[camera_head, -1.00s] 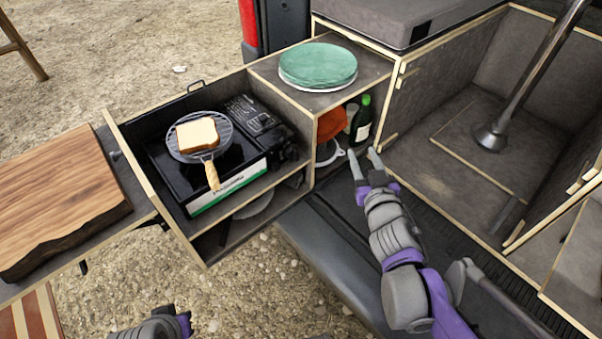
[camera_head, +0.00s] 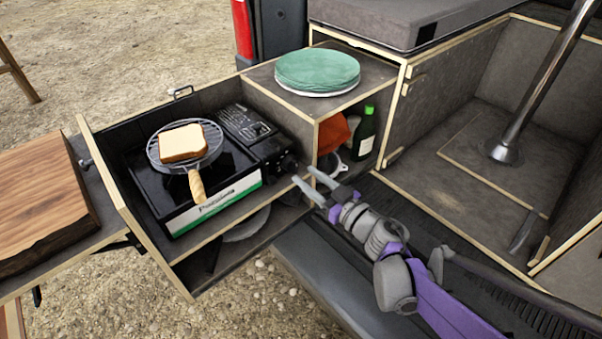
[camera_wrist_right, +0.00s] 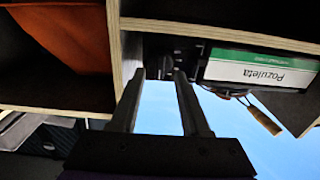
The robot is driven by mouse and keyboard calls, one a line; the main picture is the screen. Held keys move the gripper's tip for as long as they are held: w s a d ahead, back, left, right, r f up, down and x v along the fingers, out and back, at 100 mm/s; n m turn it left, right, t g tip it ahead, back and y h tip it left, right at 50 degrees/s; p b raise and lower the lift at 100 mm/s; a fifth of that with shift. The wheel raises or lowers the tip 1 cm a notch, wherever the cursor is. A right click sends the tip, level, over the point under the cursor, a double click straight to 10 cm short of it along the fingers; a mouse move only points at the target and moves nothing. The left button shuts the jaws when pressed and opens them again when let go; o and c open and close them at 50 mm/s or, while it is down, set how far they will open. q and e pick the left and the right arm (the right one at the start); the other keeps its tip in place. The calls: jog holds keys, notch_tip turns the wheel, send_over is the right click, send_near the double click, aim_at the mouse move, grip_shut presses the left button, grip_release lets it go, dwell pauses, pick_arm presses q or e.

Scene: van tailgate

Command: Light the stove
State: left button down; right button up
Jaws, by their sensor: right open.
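The black camping stove (camera_head: 180,219) with a green and white label sits in the pulled-out drawer; its label also shows in the right wrist view (camera_wrist_right: 262,70). A round wire toaster (camera_head: 156,163) with a wooden handle rests on the burner, holding a slice of bread (camera_head: 183,142). The stove's control knob (camera_head: 288,162) is on its right end, by the box's corner; it looks dark in the right wrist view (camera_wrist_right: 166,66). My right gripper (camera_head: 308,181) is open and empty, just in front of and below the knob, apart from it. My left gripper is not in view.
A wooden shelf box (camera_head: 312,107) with green plates (camera_head: 317,70) on top stands right of the stove. An orange cloth (camera_head: 332,135) and a green bottle (camera_head: 364,132) are inside it. A wooden board (camera_head: 40,205) lies at the left.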

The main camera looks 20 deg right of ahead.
aim_at(297, 168)
jog(key=shift+x, duration=1.5)
jog(key=shift+c, duration=0.3)
grip_shut()
